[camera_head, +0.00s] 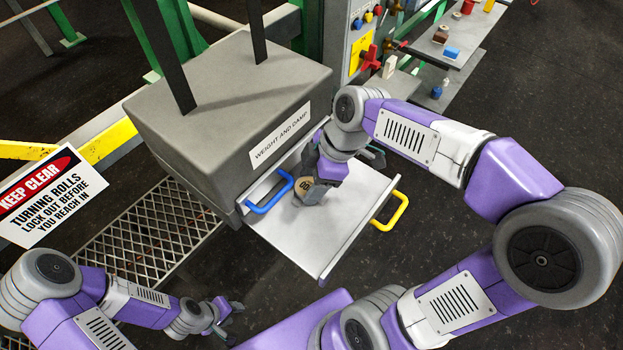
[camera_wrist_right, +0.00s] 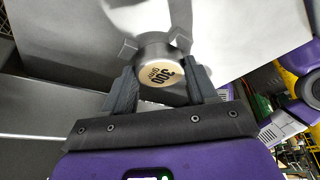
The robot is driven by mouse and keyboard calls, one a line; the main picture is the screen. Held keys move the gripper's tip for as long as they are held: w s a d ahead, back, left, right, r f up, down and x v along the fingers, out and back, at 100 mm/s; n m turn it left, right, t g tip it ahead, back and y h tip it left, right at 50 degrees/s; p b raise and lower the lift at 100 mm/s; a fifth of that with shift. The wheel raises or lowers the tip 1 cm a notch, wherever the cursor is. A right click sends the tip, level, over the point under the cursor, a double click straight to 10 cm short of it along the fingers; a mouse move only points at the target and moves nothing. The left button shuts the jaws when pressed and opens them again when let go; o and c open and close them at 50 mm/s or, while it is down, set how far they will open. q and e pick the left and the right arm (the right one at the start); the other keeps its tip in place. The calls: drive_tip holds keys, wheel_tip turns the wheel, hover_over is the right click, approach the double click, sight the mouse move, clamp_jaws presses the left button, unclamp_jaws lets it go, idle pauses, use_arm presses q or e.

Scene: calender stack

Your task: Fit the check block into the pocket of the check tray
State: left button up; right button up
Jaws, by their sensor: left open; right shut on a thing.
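The check block (camera_head: 304,187) is a short metal cylinder with a tan, printed round face. It also shows in the right wrist view (camera_wrist_right: 158,73). My right gripper (camera_head: 314,190) is shut on its sides, one dark finger on each side. The gripper is over the inner part of the check tray (camera_head: 345,215), a pale metal tray pulled out of a grey box. The tray has a blue handle and a yellow handle. The pocket cannot be made out clearly, and I cannot tell whether the block touches the tray. My left gripper (camera_head: 222,312) is open and empty at lower left, away from the tray.
The grey box (camera_head: 230,105) marked "WEIGHT AND DAMP" stands directly behind the tray. A warning sign (camera_head: 50,195) and a yellow rail are at left, above a mesh grating (camera_head: 150,235). A control panel (camera_head: 362,50) and shelves stand at the back right. Dark floor is free right of the tray.

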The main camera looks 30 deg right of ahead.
drive_tip(key=o, duration=1.1)
drive_tip(key=shift+r, duration=0.1)
drive_tip(key=shift+d+r+p, duration=0.1)
drive_tip(key=shift+r+p, duration=0.25)
drive_tip(key=p+v, duration=0.2)
drive_tip(key=v, duration=0.9)
drive_tip(key=shift+r, duration=0.2)
